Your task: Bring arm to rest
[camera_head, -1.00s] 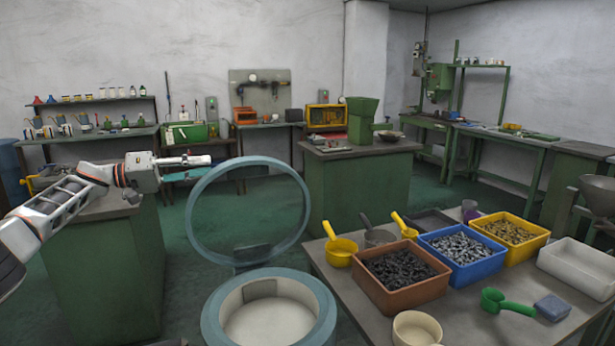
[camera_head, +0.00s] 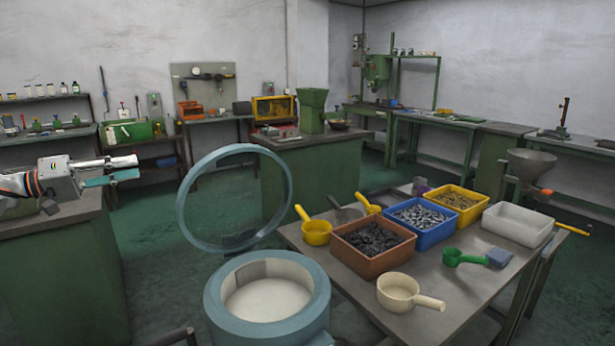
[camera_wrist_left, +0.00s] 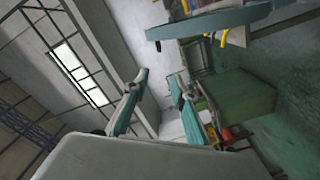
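My left arm comes in from the left in the head view, held out in the air. My right arm and gripper are not in view.
A round blue-grey machine (camera_head: 268,300) with a raised ring lid (camera_head: 183,205) stands right of my arm. A table (camera_head: 440,300) bears an orange-brown bin (camera_head: 372,262), a blue bin (camera_head: 437,236), a yellow bin (camera_head: 474,211) and scoops. Green floor lies between.

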